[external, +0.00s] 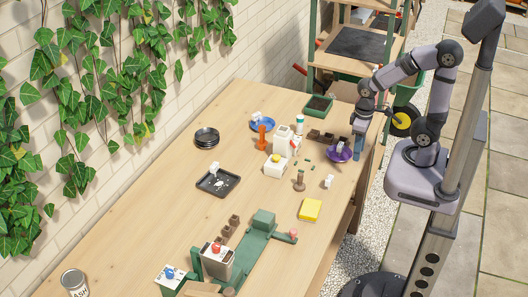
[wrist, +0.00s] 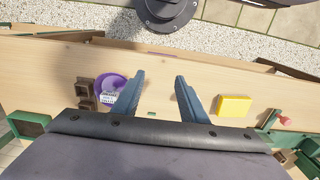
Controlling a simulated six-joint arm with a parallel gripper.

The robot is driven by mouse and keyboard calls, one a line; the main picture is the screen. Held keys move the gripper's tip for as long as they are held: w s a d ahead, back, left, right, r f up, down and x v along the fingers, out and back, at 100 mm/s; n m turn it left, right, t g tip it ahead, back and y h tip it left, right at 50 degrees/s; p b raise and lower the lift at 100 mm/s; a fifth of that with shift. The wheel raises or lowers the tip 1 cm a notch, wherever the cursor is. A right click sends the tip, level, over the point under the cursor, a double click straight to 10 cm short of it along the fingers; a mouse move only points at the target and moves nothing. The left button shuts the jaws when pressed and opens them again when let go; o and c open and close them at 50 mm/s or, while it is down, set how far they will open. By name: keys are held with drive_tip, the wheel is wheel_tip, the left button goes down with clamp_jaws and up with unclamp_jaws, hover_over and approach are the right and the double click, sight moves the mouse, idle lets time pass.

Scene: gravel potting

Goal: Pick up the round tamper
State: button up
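A small brown upright piece (external: 299,181) with a knobbed top and a wider foot stands on the table in the external view; it looks like the round tamper, though it is too small to be sure. An orange upright piece (external: 262,138) stands farther back. Neither is clear in the wrist view. My gripper (external: 358,150) is at the table's right edge, beyond the purple dish and apart from the brown piece. In the wrist view my gripper (wrist: 160,76) has its two blue fingers spread, with nothing between them.
The purple dish (external: 339,154) holds a white tag and also shows in the wrist view (wrist: 103,84). Brown pots (external: 318,136) and white bottles (external: 281,142) stand nearby. A yellow block (external: 310,210) lies nearer the camera. A black tray (external: 218,190) lies left; bare wood surrounds it.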

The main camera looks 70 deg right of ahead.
drive_tip(key=w+a+r+m+t+y+b, duration=0.15)
drive_tip(key=w+a+t, duration=0.25)
drive_tip(key=w+a, duration=0.4)
drive_tip(key=w+a+r+m+t, duration=0.1)
drive_tip(key=w+a+r+t, duration=0.2)
drive_tip(key=w+a, duration=0.5)
drive_tip(key=w+a+r+m+t, duration=0.2)
drive_tip(key=w+a+t, duration=0.2)
drive_tip(key=w+a, duration=0.4)
drive_tip(key=s+d+f+m+g+h+b, duration=0.1)
drive_tip(key=s+d+f+m+h, duration=0.15)
drive_tip(key=s+h, duration=0.35)
drive_tip(key=s+d+f+m+h, duration=0.1)
drive_tip(key=s+d+m+h, duration=0.1)
drive_tip(key=s+d+h, duration=0.3)
approach(302, 180)
drive_tip(key=x, duration=0.3)
drive_tip(key=shift+w+d+r, duration=0.1)
drive_tip(key=shift+w+d, duration=0.05)
drive_tip(key=shift+w, duration=0.1)
drive_tip(key=shift+f, duration=0.4)
drive_tip(key=shift+w+d+f, duration=0.15)
drive_tip(key=shift+w+d, duration=0.3)
drive_tip(key=shift+w, duration=0.05)
drive_tip(key=shift+p+x, duration=1.05)
drive_tip(key=shift+x, duration=2)
